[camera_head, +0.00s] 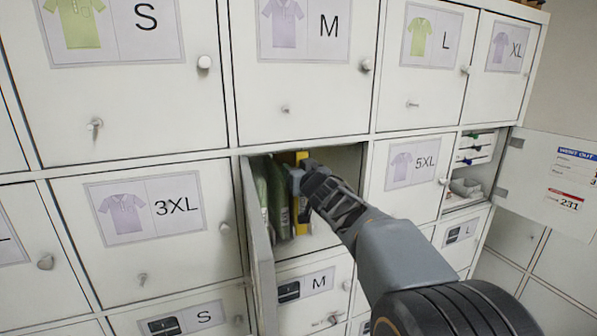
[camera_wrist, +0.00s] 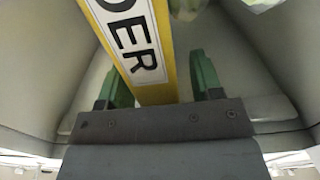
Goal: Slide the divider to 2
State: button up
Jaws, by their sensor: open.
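The yellow divider (camera_head: 295,158) stands upright inside the open cubby in the middle of the head view. Green folded garments (camera_head: 277,195) are just left of it. My gripper (camera_head: 300,183) is inside the cubby mouth at the divider and covers part of it. In the wrist view, the divider (camera_wrist: 163,45), with a white label reading "DER", lies between the two green fingers of my gripper (camera_wrist: 160,85). The fingers are apart; a gap shows on the right side, and the left finger is close to or touching the divider. No position mark 2 can be made out.
The cubby's door (camera_head: 259,250) hangs open toward me on the left of the opening. Shut locker doors surround it, including the 3XL door (camera_head: 70,240) and 5XL door (camera_head: 405,200). At right, another door (camera_head: 555,185) stands open beside a small compartment.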

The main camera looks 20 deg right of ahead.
jog(key=shift+s, duration=0.1)
jog(key=s+p, duration=0.1)
jog(key=s, duration=1.2)
jog(key=shift+s+d, duration=0.25)
jog(key=shift+s, duration=0.1)
